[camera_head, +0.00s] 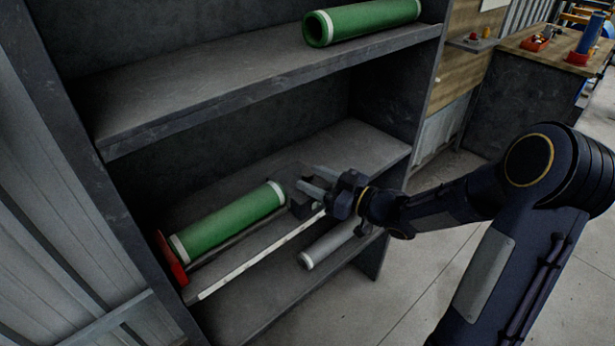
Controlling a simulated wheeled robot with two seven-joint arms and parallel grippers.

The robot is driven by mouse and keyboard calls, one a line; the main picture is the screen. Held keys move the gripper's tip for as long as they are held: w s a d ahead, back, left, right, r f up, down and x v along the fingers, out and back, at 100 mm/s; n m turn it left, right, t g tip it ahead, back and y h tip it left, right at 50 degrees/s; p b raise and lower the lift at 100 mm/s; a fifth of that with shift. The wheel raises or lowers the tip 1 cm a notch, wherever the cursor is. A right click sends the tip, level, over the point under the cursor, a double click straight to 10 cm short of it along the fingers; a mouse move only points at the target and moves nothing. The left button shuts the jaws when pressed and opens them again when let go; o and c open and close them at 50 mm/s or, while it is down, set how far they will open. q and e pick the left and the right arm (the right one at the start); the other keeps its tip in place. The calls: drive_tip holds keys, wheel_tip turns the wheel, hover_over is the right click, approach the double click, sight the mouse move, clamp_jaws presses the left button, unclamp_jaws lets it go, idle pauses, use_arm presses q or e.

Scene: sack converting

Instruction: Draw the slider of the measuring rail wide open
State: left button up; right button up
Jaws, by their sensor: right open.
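The measuring rail (250,262) is a pale strip along the front of the lower shelf. A red end piece (170,260) stands at its left end. A green roll with white ends (230,222) lies behind the strip, its left end close to the red piece. My right gripper (306,188) is open at the right end of this roll, reaching in from the right. A dark grey part beside the fingers (300,207) may be the slider; the gripper partly hides it, and I cannot tell whether they touch. My left gripper is not in view.
Another green roll (362,20) lies on the upper shelf (200,97), which overhangs the work. A bench (545,50) stands at the back right. The floor at right is clear.

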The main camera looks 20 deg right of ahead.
drive_tip(key=shift+x, duration=1.15)
drive_tip(key=shift+c, duration=0.2)
clamp_jaws()
